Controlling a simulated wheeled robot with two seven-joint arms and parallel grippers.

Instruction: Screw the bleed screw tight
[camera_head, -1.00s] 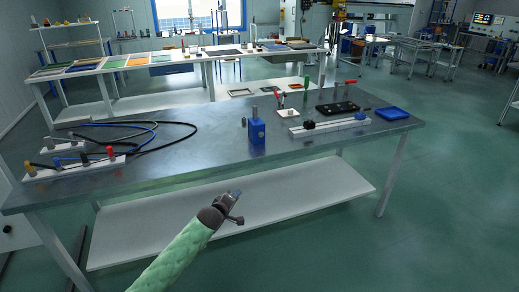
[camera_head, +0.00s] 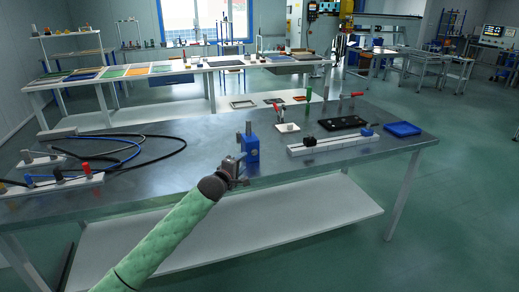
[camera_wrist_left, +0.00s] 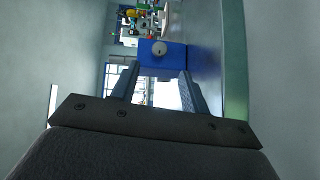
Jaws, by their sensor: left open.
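A blue block (camera_head: 252,154) with a grey upright part on top stands near the front edge of the metal table (camera_head: 200,150). My left gripper (camera_head: 240,163) is just in front and to the left of the block in the head view. Its fingers (camera_wrist_left: 158,88) are apart with nothing between them, short of the screw head. How deep the screw sits cannot be told. My right gripper is not in view.
A white rail (camera_head: 333,147) with a black slider lies to the right of the block, with a black tray (camera_head: 343,123) and a blue tray (camera_head: 402,129) behind. Black and blue hoses (camera_head: 140,147) and a white fixture strip (camera_head: 50,185) lie at the left.

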